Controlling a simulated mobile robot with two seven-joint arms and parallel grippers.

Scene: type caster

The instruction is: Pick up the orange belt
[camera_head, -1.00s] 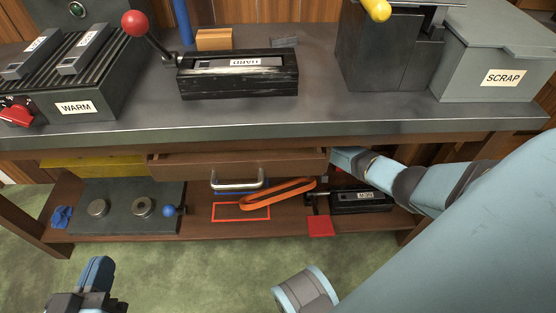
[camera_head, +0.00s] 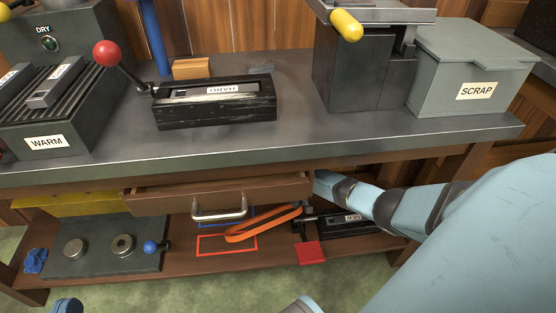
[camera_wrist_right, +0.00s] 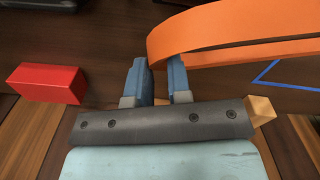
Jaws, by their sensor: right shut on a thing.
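The orange belt (camera_head: 264,224) is a flat loop over the lower shelf, beneath the drawer, overlapping the red and blue outlines in the head view. In the right wrist view the belt (camera_wrist_right: 235,35) passes between the two blue fingers of my right gripper (camera_wrist_right: 158,72), which is shut on it near its end. Whether the belt touches the shelf is unclear. Only a tip of my left gripper (camera_head: 67,305) shows at the bottom edge, so its jaws cannot be judged.
The brown drawer (camera_head: 160,200) with a metal handle (camera_head: 219,213) overhangs the shelf. A red block (camera_wrist_right: 52,82) lies near my right fingers. A dark plate (camera_head: 100,258) with metal discs is on the shelf's left. The bench top (camera_head: 330,135) is above.

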